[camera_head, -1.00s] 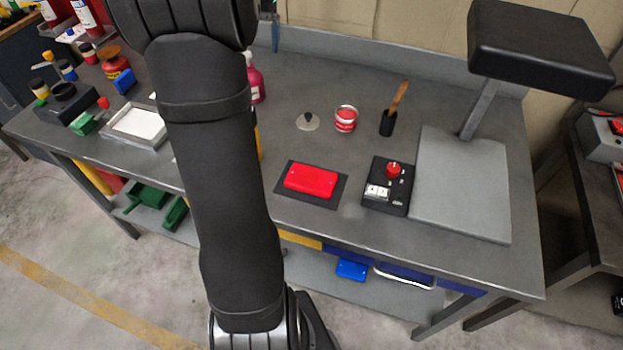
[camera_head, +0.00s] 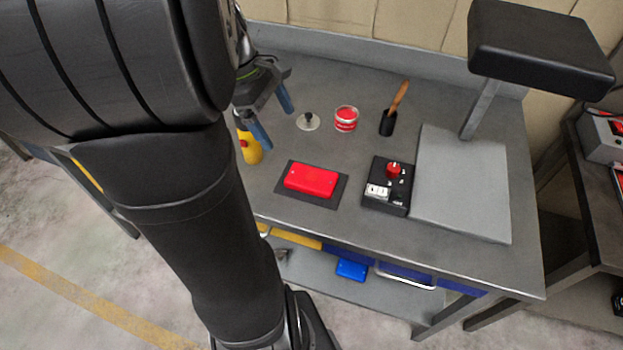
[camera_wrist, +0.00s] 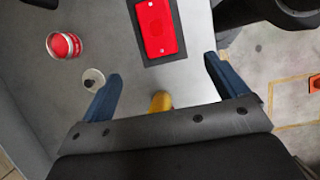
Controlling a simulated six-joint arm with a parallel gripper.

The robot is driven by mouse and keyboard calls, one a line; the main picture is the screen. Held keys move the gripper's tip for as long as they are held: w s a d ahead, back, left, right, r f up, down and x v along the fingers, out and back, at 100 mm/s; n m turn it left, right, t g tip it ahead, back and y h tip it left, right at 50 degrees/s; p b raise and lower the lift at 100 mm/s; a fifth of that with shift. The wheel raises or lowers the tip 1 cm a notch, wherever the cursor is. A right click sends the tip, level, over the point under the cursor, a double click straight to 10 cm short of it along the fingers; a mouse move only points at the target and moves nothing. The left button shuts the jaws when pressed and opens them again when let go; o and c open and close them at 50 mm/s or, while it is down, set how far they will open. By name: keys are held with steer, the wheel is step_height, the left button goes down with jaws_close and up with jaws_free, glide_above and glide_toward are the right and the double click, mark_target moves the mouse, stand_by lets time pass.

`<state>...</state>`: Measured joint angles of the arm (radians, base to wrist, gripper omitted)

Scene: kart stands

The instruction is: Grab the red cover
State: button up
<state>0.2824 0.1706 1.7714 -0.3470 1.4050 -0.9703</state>
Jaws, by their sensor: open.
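The red cover (camera_head: 311,180) is a flat red rectangular block lying on a dark square mat (camera_head: 333,198) on the grey workbench (camera_head: 440,250). In the wrist view the red cover (camera_wrist: 157,27) lies at the top centre, beyond the fingertips, on its dark mat (camera_wrist: 180,54). My gripper (camera_head: 277,118) has blue fingers and is above the bench, left of and behind the red cover. In the wrist view my gripper (camera_wrist: 162,67) is open with nothing held between its fingers.
A yellow object (camera_head: 249,148) stands left of the cover, partly hidden by my gripper. A black control box (camera_head: 387,186) with a red knob is just right of it. Behind are a clear disc (camera_head: 308,122), a red-and-white tin (camera_head: 346,118) and a wooden-handled brush (camera_head: 394,108).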

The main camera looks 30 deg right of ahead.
glide_above(311, 177)
steer(key=w+a, duration=0.1)
steer(key=a, duration=0.1)
steer(key=f, duration=1.1)
steer(key=shift+w+a+f, duration=0.1)
steer(key=shift+w+a, duration=0.05)
steer(key=shift+a, duration=0.05)
steer(key=x, duration=0.5)
steer(key=shift+w+d, duration=0.15)
steer(key=shift+d, duration=0.15)
steer(key=c, duration=1.1)
steer(key=shift+c, duration=0.2)
